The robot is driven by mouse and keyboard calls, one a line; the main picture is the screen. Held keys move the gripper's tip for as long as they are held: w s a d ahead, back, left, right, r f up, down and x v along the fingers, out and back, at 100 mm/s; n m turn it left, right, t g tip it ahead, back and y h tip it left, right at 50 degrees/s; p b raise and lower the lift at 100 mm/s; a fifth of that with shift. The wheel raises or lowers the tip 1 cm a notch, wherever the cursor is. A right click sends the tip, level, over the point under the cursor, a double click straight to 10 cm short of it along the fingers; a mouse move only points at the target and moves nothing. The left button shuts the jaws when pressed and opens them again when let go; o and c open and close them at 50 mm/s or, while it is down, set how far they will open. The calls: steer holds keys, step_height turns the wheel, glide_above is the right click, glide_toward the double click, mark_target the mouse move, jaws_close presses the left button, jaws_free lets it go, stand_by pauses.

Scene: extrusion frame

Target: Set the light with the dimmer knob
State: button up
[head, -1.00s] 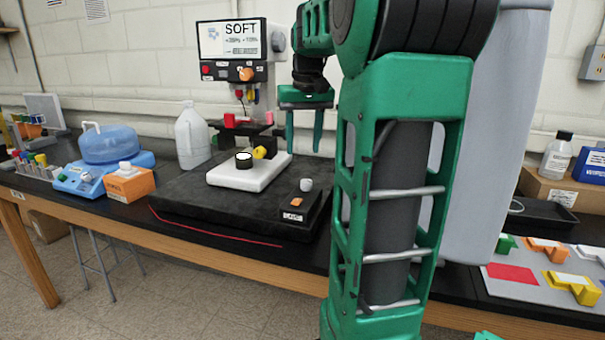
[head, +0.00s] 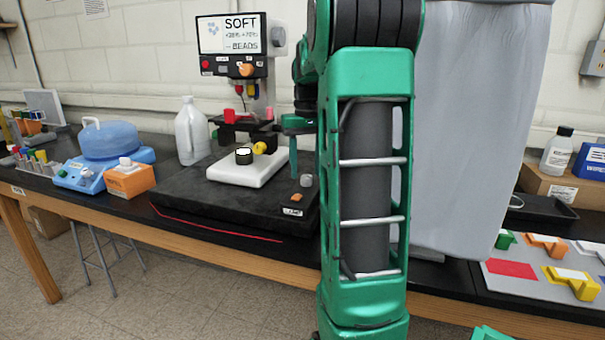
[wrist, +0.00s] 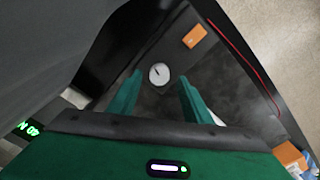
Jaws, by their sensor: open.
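The dimmer knob (head: 306,181) is a small light grey knob on the dark control box (head: 291,212) at the front right of the black platform. In the wrist view the knob (wrist: 159,74) shows from above as a pale disc with a dark pointer mark. My gripper (head: 293,155) hangs fingers-down by the box, partly hidden by my arm. In the wrist view my gripper (wrist: 160,80) is open, with one finger on each side of the knob in the picture. I cannot tell how high the fingertips are above it.
The display (head: 230,34) reads "SOFT". My arm hides the area to the right.

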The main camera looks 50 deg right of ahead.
mark_target(305, 176)
steer(key=shift+f, duration=0.85)
steer(key=c, duration=1.1)
steer(key=shift+o, duration=0.2)
steer(key=shift+m, duration=0.7)
steer(key=o, duration=1.1)
steer(key=shift+c, duration=0.2)
step_height(305, 176, up, 11)
steer(key=shift+f, duration=0.15)
